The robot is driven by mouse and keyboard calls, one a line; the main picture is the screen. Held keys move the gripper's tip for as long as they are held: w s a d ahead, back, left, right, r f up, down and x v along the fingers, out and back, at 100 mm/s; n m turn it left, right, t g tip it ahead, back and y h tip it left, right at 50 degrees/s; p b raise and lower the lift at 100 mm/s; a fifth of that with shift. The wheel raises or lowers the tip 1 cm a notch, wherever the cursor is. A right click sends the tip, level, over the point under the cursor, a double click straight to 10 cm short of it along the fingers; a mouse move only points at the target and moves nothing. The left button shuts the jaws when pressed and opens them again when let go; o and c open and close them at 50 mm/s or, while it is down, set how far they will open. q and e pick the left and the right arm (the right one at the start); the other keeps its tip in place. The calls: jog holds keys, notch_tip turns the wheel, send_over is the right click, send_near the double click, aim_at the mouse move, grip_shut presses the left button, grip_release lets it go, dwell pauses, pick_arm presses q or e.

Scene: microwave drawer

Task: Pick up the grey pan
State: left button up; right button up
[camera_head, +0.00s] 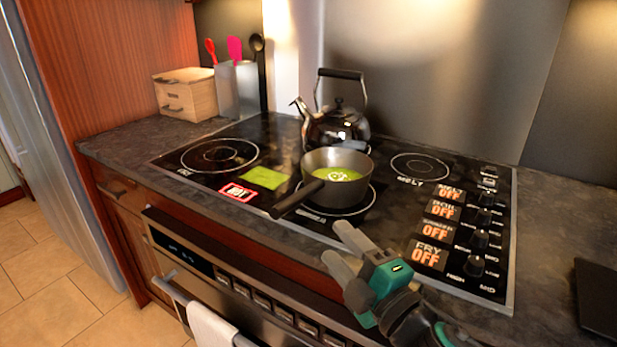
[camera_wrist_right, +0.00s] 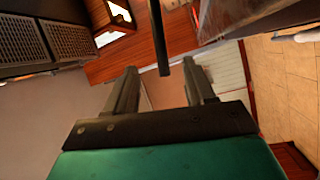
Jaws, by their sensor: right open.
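The grey pan (camera_head: 318,190) stands upright on a burner ring near the front of the black cooktop. It holds green soup with a pale swirl. Its dark handle (camera_head: 297,199) points toward the front left, over the cooktop's front edge. My right gripper (camera_head: 340,248) is in front of the cooktop's front edge, below and right of the pan, apart from it. It is open and empty; its two fingers (camera_wrist_right: 160,90) also show spread in the right wrist view. The pan does not clearly show in the wrist view. My left gripper is not in view.
A black kettle (camera_head: 335,128) stands right behind the pan. A green square (camera_head: 264,177) lies left of it. Control knobs (camera_head: 480,238) are at the right of the cooktop. An oven with a bar handle and towel (camera_head: 212,328) is below. A wooden box (camera_head: 186,96) and utensil holder (camera_head: 237,90) stand back left.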

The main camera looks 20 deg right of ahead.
aim_at(298, 204)
jog(key=p+x, duration=0.1)
jog(key=x, duration=0.5)
jog(key=shift+w+r, duration=0.1)
jog(key=shift+w, duration=0.3)
jog(key=shift+w+a, duration=0.25)
jog(key=shift+w, duration=0.35)
jog(key=x, duration=0.3)
jog(key=p+x, duration=0.1)
jog(key=x, duration=0.1)
jog(key=shift+s+a+r, duration=0.1)
jog(key=shift+a, duration=0.2)
jog(key=shift+w, duration=0.2)
jog(key=shift+c, duration=0.2)
jog(key=c, duration=0.9)
grip_shut()
